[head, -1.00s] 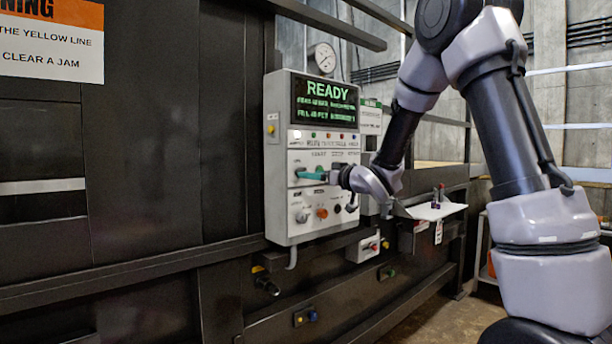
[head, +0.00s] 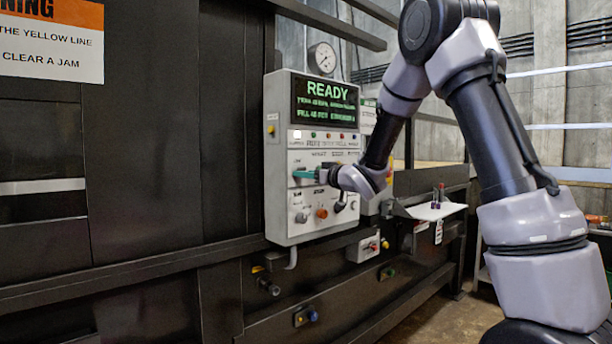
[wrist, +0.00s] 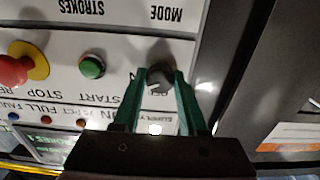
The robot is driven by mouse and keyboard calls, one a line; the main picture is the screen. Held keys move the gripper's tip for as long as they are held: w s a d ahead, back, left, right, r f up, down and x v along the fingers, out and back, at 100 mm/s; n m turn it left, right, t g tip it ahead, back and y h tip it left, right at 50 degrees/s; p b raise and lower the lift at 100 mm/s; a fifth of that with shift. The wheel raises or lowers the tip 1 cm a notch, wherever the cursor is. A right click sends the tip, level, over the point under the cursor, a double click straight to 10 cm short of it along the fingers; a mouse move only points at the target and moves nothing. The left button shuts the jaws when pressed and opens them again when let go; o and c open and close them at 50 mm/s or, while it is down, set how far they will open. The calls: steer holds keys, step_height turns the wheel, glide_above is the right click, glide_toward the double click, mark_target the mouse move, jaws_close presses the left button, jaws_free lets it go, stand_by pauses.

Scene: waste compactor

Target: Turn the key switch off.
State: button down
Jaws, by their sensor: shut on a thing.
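The key switch shows in the wrist view as a dark grey round knob (wrist: 158,80) on the pale control panel, which appears upside down there. My gripper (wrist: 161,77) has its two green fingers on either side of the knob, shut on it. In the head view my gripper (head: 303,174) is at the left part of the control panel (head: 278,215), and its fingers and hand hide the knob. Lettering beside the knob is partly covered by the fingers, so I cannot read its setting.
A green button (wrist: 92,66) and a red stop button (wrist: 14,71) on a yellow ring sit beside the knob. The display (head: 325,102) reads READY. A small shelf (head: 432,211) juts out right of the panel.

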steer(key=n, duration=1.1)
steer(key=shift+n, duration=0.6)
stand_by(0.4)
steer(key=shift+c, duration=2.2)
jaws_free()
steer(key=v, duration=1.1)
